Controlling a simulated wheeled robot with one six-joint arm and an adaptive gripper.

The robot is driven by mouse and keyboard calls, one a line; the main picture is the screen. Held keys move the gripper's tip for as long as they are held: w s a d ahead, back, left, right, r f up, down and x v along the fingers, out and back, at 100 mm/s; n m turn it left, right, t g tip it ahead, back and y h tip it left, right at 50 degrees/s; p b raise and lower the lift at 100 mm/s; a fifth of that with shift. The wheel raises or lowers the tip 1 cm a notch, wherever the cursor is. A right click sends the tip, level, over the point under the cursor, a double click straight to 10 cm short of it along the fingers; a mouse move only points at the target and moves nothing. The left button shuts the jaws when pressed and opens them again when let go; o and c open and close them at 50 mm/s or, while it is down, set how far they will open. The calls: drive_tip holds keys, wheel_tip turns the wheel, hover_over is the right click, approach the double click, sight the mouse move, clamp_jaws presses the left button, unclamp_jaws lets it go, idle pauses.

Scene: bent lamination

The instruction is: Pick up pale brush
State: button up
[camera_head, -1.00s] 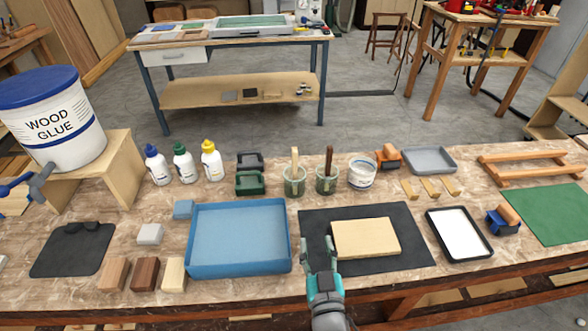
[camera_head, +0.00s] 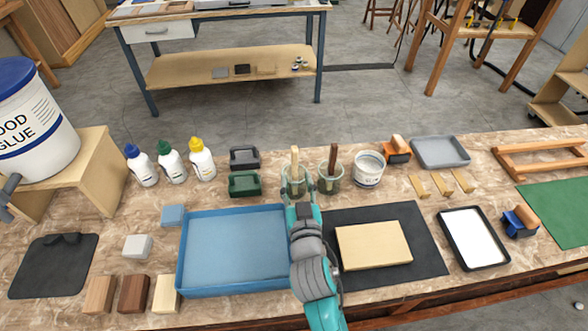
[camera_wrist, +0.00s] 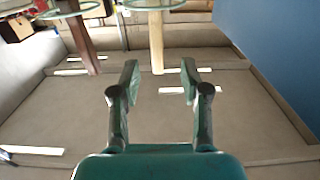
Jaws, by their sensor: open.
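The pale brush (camera_head: 294,158) stands handle up in the left of two glass jars (camera_head: 293,184). In the wrist view its pale handle (camera_wrist: 156,45) lines up with the gap between my fingers and appears to lie beyond the tips. My gripper (camera_head: 301,190) is open and empty, in front of that jar and partly covering it. Both fingers of my gripper (camera_wrist: 159,78) show apart in the wrist view. The brush's bristle end is not clear. A dark brush (camera_head: 332,158) stands in the right jar; its handle (camera_wrist: 82,40) is left of the pale one in the wrist view.
A blue tray (camera_head: 183,262) lies left of my arm, and a pale board (camera_head: 373,245) on a black mat (camera_head: 428,240) lies right. A white tub (camera_head: 369,170) stands right of the jars. Dark and green holders (camera_head: 244,184) stand left of them.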

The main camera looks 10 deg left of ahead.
sight(295, 164)
drive_tip(key=shift+x, duration=3.9)
drive_tip(key=shift+d+f, duration=0.15)
drive_tip(key=shift+d, duration=0.05)
clamp_jaws()
